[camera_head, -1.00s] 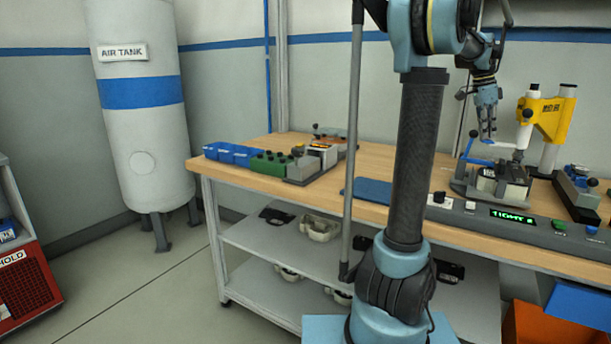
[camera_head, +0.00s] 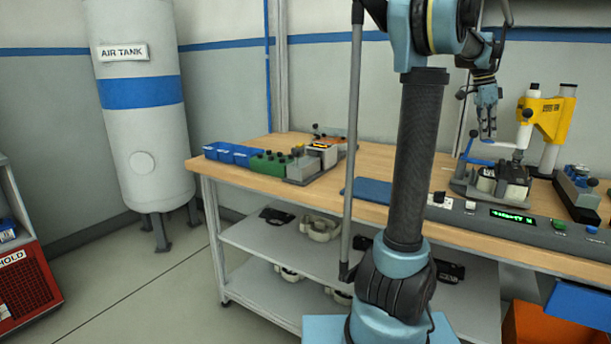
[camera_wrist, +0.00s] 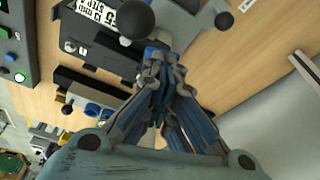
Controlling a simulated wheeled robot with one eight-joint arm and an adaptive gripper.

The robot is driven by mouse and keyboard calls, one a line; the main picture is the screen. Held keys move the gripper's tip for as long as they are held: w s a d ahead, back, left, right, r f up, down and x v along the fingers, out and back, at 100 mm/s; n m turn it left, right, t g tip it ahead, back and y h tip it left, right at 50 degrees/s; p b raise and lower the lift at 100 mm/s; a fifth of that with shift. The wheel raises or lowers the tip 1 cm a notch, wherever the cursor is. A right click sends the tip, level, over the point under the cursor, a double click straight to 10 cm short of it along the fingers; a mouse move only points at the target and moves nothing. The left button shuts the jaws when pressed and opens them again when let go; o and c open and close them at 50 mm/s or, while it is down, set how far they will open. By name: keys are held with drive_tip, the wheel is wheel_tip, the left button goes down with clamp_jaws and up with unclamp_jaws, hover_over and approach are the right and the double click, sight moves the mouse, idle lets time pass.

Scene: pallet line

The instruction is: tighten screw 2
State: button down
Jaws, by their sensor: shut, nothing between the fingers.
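My gripper (camera_head: 487,136) hangs over the right part of the bench, fingers pointing down and together, with nothing visible between them. It is beside the yellow press-like driver (camera_head: 550,112) and just above the fixture (camera_head: 462,184) with its blue lever (camera_head: 475,160). A dark and pale workpiece (camera_head: 512,183) sits in the fixture. In the wrist view the blue fingers (camera_wrist: 155,58) end close to a black ball knob (camera_wrist: 136,20); I cannot tell whether they touch it. Screw 2 cannot be made out in either view.
A grey control panel (camera_head: 480,220) with buttons and a green display (camera_head: 513,216) runs along the bench front.

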drive_tip(key=shift+f, duration=0.2)
drive_tip(key=shift+r, duration=0.3)
idle(0.4)
drive_tip(key=shift+f, duration=0.3)
idle(1.3)
drive_tip(key=shift+r, duration=0.15)
wheel_tip(320, 180, up, 9)
idle(1.4)
